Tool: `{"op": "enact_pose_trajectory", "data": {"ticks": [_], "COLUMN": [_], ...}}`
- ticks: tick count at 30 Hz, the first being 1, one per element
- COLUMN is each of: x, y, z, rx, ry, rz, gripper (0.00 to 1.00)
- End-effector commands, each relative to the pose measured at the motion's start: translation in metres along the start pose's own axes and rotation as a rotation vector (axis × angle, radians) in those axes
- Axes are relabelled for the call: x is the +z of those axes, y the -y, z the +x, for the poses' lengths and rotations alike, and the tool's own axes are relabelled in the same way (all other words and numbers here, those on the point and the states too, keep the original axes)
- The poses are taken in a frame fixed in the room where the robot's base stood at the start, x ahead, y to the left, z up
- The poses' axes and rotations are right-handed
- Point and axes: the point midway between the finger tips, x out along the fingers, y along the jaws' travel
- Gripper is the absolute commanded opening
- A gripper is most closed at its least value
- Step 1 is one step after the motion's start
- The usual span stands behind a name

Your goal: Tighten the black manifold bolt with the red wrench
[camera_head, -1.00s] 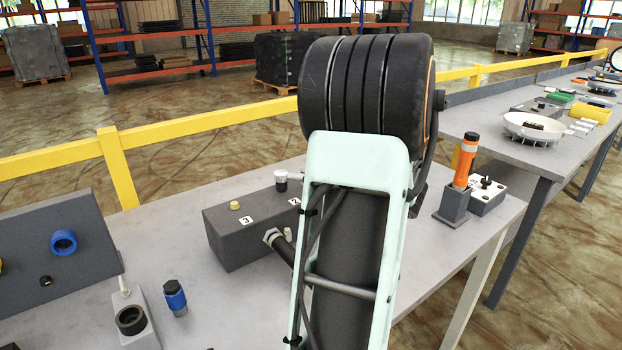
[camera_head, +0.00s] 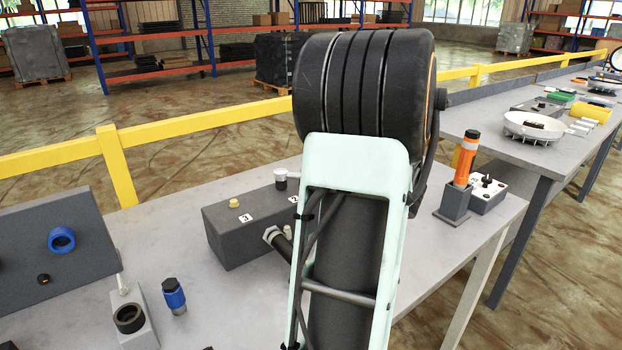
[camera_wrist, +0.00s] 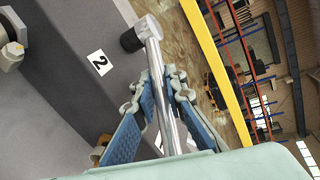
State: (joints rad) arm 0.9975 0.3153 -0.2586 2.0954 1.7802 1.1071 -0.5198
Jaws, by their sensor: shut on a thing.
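The grey manifold (camera_head: 240,238) sits on the workbench, left of my arm. It also shows in the wrist view (camera_wrist: 75,110), with its label 2. My gripper (camera_wrist: 160,85) is shut on the bare metal shaft of a silver tool (camera_wrist: 155,60), apparently the wrench; no red shows on it. The tool's round head lies over a black cylindrical piece (camera_wrist: 130,41) on the manifold, apparently the black bolt. The same black piece (camera_head: 280,184) with a pale head on top shows in the head view. My arm hides the gripper there. I cannot tell how fully they are engaged.
A beige cap (camera_head: 234,203) and a hose fitting (camera_head: 273,236) are on the manifold. A blue-and-black connector (camera_head: 174,297) and a grey socket block (camera_head: 131,318) stand at left. An orange flashlight (camera_head: 466,160) stands in a holder at right. A yellow railing (camera_head: 210,122) runs behind.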

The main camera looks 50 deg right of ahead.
Motion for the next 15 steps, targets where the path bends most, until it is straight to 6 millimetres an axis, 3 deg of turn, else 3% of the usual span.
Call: {"op": "enact_pose_trajectory", "data": {"ticks": [15], "x": [0.0038], "y": [-0.0046], "z": [-0.0037], "rx": [-0.026], "ry": [-0.083], "rz": [0.024], "gripper": [0.00]}}
